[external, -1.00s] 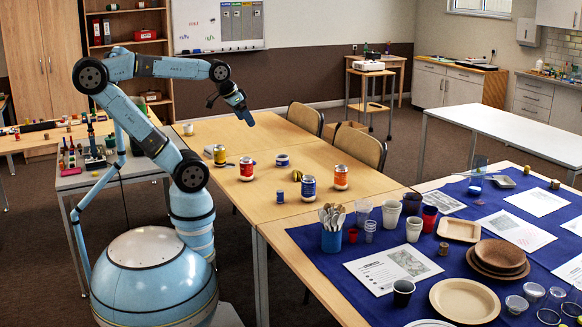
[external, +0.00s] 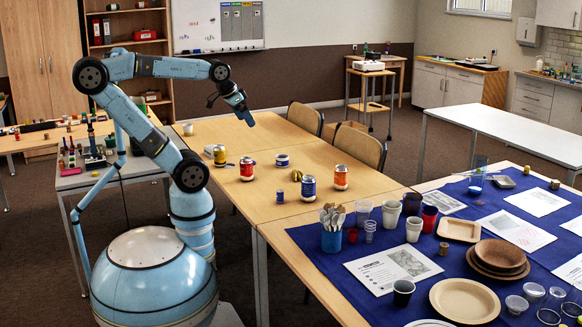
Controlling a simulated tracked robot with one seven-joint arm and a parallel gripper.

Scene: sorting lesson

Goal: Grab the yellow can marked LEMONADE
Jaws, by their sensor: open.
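A yellow can (external: 220,155) with dark bands stands upright toward the left of the wooden table (external: 290,215). Its lettering is too small to read. An orange-red can (external: 246,168) stands just right of it, a blue can (external: 308,188) stands nearer the front, and another orange-red can (external: 341,177) stands right of that. My gripper (external: 248,119) is in the air over the table's far part, pointing down, up and to the right of the yellow can in the picture. It is open and apart from all the cans; its fingers show only small.
A low blue-and-white item (external: 282,160), a small yellow-and-dark item (external: 296,175) and a small blue item (external: 280,196) lie among the cans. Two chairs (external: 360,146) stand along the far side. A blue cloth (external: 470,225) with cups, plates and papers covers the right table.

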